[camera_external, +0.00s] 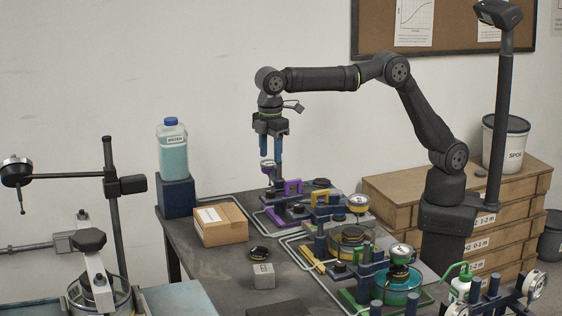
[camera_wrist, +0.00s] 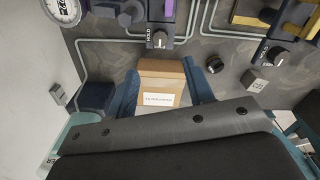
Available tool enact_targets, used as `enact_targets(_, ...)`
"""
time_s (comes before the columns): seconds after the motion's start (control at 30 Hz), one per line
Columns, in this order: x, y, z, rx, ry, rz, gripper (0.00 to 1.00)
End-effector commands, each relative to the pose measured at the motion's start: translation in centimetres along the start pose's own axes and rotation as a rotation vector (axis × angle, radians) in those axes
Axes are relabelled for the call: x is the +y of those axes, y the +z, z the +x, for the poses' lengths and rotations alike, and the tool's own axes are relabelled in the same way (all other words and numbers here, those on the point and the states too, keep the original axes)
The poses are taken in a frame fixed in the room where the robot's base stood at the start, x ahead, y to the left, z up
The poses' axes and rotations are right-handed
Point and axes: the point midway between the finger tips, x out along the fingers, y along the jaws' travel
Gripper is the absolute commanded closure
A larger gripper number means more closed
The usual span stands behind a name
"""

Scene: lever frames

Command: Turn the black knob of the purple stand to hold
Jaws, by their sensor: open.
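The purple stand (camera_external: 293,187) is low on the table under my arm, with a gauge and dark blocks around it. In the wrist view its purple part (camera_wrist: 168,8) shows at the top edge. Its black knob (camera_wrist: 158,39) sits on a dark block, with a white mark on it and the word HOLD beside it. I cannot read for certain where the mark points. My gripper (camera_external: 271,160) points down above the stand's left part. Its blue fingers (camera_wrist: 162,88) are apart, with nothing held between them, and the knob lies beyond them in the wrist view.
A cardboard box (camera_external: 221,224) with a white label stands left of the stand. A blue-green bottle (camera_external: 172,150) stands on a dark block behind it. A yellow stand (camera_wrist: 277,15) with its own knob (camera_wrist: 271,51) and a green stand (camera_external: 350,300) are nearby. Grey tubes cross the table.

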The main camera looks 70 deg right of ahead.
Motion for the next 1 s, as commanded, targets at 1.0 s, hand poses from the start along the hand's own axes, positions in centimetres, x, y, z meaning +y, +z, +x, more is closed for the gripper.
enact_targets(1.0, 0.0, 0.0, 11.2, 0.001, 0.0, 0.002, 0.6)
